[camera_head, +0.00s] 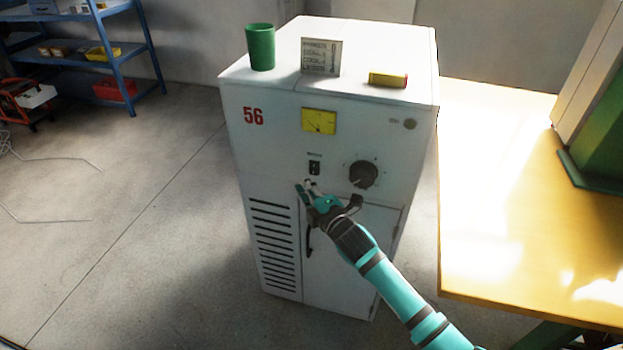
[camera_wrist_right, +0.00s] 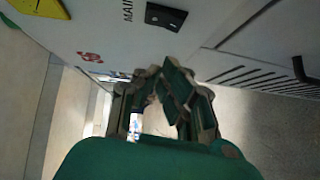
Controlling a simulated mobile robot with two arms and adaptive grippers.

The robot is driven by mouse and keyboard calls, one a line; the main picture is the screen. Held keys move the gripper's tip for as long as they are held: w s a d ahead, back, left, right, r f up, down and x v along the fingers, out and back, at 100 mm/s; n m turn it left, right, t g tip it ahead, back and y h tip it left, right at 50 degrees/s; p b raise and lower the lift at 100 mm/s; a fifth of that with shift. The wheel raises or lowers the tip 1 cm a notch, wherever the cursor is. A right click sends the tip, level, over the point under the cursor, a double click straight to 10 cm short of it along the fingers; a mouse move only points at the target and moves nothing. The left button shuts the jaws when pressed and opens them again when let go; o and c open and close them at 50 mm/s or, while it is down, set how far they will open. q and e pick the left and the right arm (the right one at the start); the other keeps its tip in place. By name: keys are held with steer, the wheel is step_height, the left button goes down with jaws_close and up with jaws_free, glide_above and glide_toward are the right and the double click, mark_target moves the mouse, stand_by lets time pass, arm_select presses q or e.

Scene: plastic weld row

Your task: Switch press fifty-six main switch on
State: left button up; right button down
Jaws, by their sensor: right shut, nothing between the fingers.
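The white cabinet marked 56 (camera_head: 270,150) stands on the floor in the middle of the head view. Its main switch (camera_head: 314,167) is a small black rocker on the front panel, below the yellow meter (camera_head: 319,121) and left of the round black knob (camera_head: 363,174). In the right wrist view the switch (camera_wrist_right: 166,16) is at the top, beside the letters "MAIN". My right gripper (camera_head: 304,187) is shut and empty, just below and left of the switch in the head view. I cannot tell whether it touches the panel. The rocker's position is too small to tell. My left gripper is not in view.
A green cup (camera_head: 260,47), a printed card (camera_head: 321,57) and a small red-yellow box (camera_head: 388,79) stand on the cabinet top. A yellow table (camera_head: 500,200) is close on the right. A blue shelf (camera_head: 118,55) is at the back left. The floor at left is mostly clear.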

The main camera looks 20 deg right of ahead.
mark_target(314, 169)
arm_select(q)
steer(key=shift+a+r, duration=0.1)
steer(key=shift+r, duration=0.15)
arm_select(e)
steer(key=w, duration=0.1)
steer(key=w+d, duration=0.1)
steer(key=d, duration=0.1)
steer(key=shift+w+d+f, duration=0.15)
steer(key=shift+w+f, duration=0.1)
steer(key=shift+w, duration=0.15)
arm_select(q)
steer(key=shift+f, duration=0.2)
arm_select(e)
steer(key=shift+w+d+f, duration=0.15)
steer(key=shift+w+d, duration=0.05)
steer(key=shift+w, duration=0.05)
